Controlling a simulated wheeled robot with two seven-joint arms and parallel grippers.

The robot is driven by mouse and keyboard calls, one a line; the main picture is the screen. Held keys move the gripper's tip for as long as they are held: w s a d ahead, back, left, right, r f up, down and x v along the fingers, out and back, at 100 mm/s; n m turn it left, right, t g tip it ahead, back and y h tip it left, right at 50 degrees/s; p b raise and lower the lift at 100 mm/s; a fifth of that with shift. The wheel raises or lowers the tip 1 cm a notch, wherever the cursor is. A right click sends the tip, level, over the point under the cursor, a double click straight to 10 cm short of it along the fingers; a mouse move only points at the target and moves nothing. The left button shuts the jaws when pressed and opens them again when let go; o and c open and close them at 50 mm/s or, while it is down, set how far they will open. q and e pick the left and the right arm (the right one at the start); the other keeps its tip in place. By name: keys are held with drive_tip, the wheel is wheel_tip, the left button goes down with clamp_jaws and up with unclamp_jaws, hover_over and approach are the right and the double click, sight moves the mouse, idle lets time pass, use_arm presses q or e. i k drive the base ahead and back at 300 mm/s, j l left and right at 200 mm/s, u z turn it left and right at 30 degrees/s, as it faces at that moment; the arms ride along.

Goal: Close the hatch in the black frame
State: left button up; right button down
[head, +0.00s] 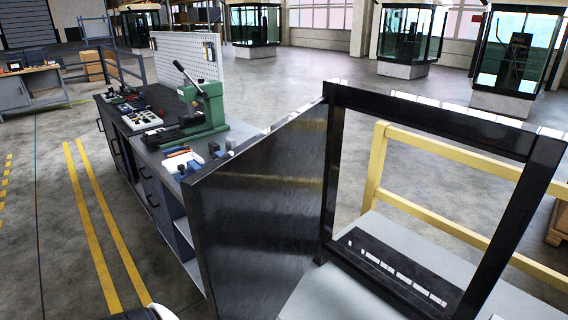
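The black frame (440,122) stands upright on the right of the head view, and its opening is clear to see through. The hatch (262,205) is a dark, glossy panel that meets the frame's left post. It stands open, swung out from the frame towards the left and the camera. Its near edge is at the left, and its lower part runs towards the bottom of the picture. No handle can be made out on the face I see. Neither my left nor my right gripper is in view.
A workbench (158,160) with a green press (205,106) and small tools stands left, behind the hatch. A yellow rail (440,150) runs behind the frame. A grey surface (345,290) lies beneath the frame. The floor at left, with yellow lines, is clear.

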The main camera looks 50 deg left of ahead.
sight(253, 211)
drive_tip(key=j, duration=2.05)
drive_tip(key=u, duration=0.05)
